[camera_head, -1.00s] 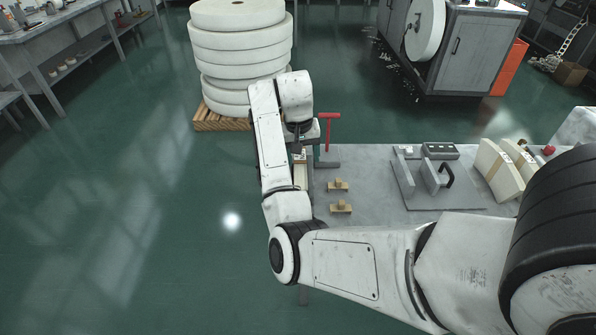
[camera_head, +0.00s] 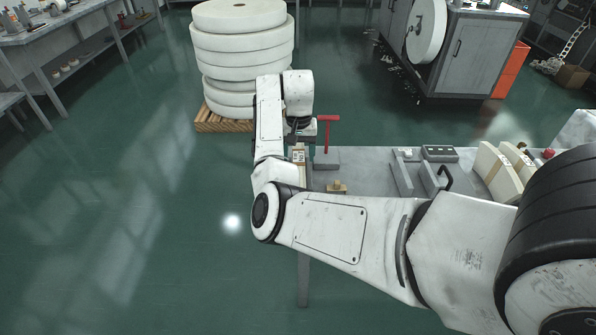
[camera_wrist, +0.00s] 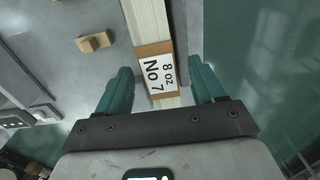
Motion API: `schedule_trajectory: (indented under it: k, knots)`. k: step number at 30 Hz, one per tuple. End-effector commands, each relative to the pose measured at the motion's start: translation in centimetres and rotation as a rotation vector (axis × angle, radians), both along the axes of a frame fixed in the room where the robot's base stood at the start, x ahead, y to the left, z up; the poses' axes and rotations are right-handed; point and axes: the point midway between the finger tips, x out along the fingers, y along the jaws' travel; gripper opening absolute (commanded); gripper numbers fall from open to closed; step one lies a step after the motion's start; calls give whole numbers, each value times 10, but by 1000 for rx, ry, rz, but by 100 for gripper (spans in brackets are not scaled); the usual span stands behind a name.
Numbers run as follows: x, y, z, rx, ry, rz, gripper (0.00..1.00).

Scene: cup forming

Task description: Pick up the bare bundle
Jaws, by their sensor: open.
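A long cream bundle (camera_wrist: 148,22) lies along the table edge in the wrist view. It has a brown band and a white label (camera_wrist: 156,74) reading "8 oz No 7". My gripper (camera_wrist: 161,68) is open, with one green finger on each side of the bundle; I cannot tell whether either touches it. In the head view a small part of this bundle (camera_head: 299,156) shows beneath my wrist, and my fingers are mostly hidden. Two more cream bundles (camera_head: 494,168) stand at the table's right, at least one with a brown band.
The grey table (camera_head: 377,160) carries a red-handled tool (camera_head: 328,134), a small wooden block (camera_head: 337,187), a metal fixture (camera_head: 412,175) and a dark control box (camera_head: 440,153). A stack of white rolls (camera_head: 240,60) stands on a pallet behind. The green floor left of the table is clear.

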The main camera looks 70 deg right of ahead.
Motion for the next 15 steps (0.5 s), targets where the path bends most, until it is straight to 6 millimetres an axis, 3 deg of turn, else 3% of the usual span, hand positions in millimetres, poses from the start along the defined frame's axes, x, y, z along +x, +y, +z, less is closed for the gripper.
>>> schedule_trajectory:
  k: [7,15]
  knots:
    - [1,1,-35,4,3,0,68]
    - [1,0,-44,2,1,-1,68]
